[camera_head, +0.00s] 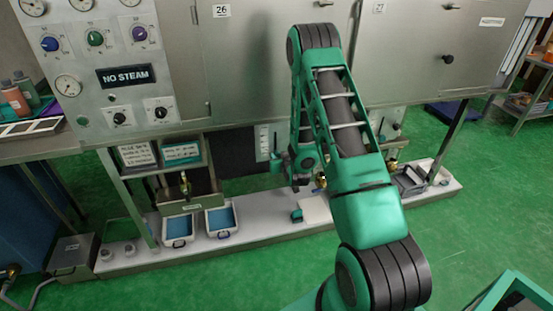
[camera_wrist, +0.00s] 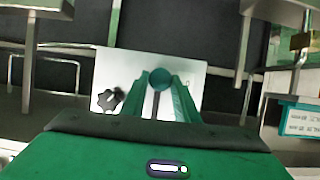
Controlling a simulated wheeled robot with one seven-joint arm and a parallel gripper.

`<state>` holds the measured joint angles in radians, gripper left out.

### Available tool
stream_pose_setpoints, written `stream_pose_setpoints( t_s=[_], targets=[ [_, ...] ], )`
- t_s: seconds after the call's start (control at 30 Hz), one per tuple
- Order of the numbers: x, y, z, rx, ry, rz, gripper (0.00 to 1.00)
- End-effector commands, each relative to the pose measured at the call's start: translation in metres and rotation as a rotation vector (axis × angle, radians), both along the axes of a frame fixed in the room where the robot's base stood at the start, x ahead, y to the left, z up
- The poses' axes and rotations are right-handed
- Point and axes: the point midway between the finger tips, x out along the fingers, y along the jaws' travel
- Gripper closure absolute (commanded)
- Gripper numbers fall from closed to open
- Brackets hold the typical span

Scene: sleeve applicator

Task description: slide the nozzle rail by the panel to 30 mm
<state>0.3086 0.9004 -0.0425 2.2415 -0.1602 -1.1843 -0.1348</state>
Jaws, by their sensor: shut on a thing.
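My gripper (camera_wrist: 160,88) shows in the wrist view with its two green fingers on either side of a round teal knob (camera_wrist: 161,76); it is shut on that knob. A dark stem shows between the fingers below the knob. Behind the knob is a white panel (camera_wrist: 215,85), with a black star-shaped knob (camera_wrist: 108,100) on it at the left. In the head view my gripper (camera_head: 277,158) is small, low in front of the machine, beside a white marked strip (camera_head: 263,138). The scale reading is too small to tell, and the rail is largely hidden.
A shelf with sign cards (camera_head: 182,152) stands left of my gripper. Two white trays with blue insides (camera_head: 178,229) sit on the low white plinth (camera_head: 265,228). A grey bin (camera_head: 409,181) is at the right. Metal bars (camera_wrist: 245,60) flank the panel.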

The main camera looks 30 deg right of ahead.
Motion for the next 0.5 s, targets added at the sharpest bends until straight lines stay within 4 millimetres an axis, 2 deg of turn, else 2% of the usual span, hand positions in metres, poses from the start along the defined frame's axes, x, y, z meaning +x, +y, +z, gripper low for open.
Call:
stream_pose_setpoints(
  t_s=[0.27, 0.5],
  targets=[
    [0.001, 0.003, 0.029, 0.002, -0.007, 0.004, 1.0],
    [0.001, 0.003, 0.03, 0.003, -0.006, 0.004, 1.0]
  ],
)
